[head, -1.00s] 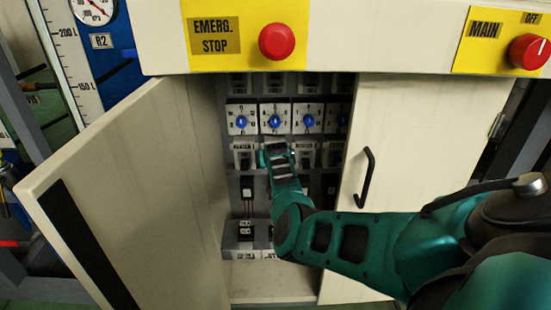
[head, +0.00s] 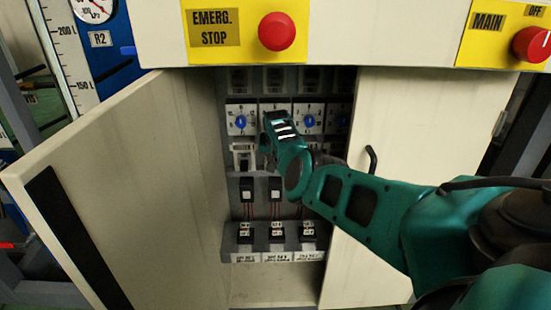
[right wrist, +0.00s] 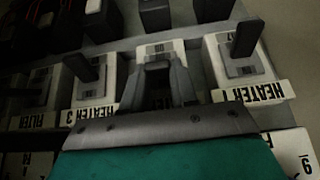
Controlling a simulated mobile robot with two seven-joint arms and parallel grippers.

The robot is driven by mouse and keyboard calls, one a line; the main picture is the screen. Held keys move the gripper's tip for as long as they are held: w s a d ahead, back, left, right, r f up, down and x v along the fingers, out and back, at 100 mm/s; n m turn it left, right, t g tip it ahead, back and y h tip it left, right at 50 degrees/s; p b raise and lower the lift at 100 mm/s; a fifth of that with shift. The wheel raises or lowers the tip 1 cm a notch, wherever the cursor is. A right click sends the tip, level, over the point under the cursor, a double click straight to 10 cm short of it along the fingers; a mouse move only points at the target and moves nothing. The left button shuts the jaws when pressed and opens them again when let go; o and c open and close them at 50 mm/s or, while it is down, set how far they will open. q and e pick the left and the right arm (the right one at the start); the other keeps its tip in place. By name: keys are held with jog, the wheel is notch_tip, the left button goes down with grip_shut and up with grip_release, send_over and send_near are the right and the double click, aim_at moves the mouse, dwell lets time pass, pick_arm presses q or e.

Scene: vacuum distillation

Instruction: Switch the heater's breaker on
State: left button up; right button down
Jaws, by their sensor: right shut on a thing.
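The breakers sit in a row inside the open cabinet, below the blue-knobbed dials. The HEATER 1 breaker (right wrist: 240,70) has a black lever; it is also the leftmost breaker (head: 243,157) in the head view. The HEATER 3 breaker (right wrist: 95,85) is on the other side of my gripper in the right wrist view. My right gripper (right wrist: 158,80) is shut at the breaker between them (right wrist: 165,48). Its fingers cover that breaker's lever and its label is hidden. In the head view my right gripper (head: 268,138) covers that part of the row. My left gripper is out of view.
The left cabinet door (head: 120,180) stands open; the right door (head: 395,120) has a black handle (head: 371,161) behind my arm. Dials with blue knobs (head: 241,121) sit just above the breakers. Above are a red emergency stop button (head: 277,32) and a red MAIN switch (head: 533,44).

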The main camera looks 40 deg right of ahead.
jog(key=shift+s+f, duration=0.1)
jog(key=shift+f, duration=0.05)
jog(key=c, duration=0.9)
grip_release()
jog(key=shift+a+r+p, duration=0.1)
jog(key=shift+r+p, duration=0.35)
jog(key=shift+p, duration=0.05)
jog(key=p+v, duration=0.7)
jog(key=v, duration=0.5)
jog(key=shift+s, duration=0.1)
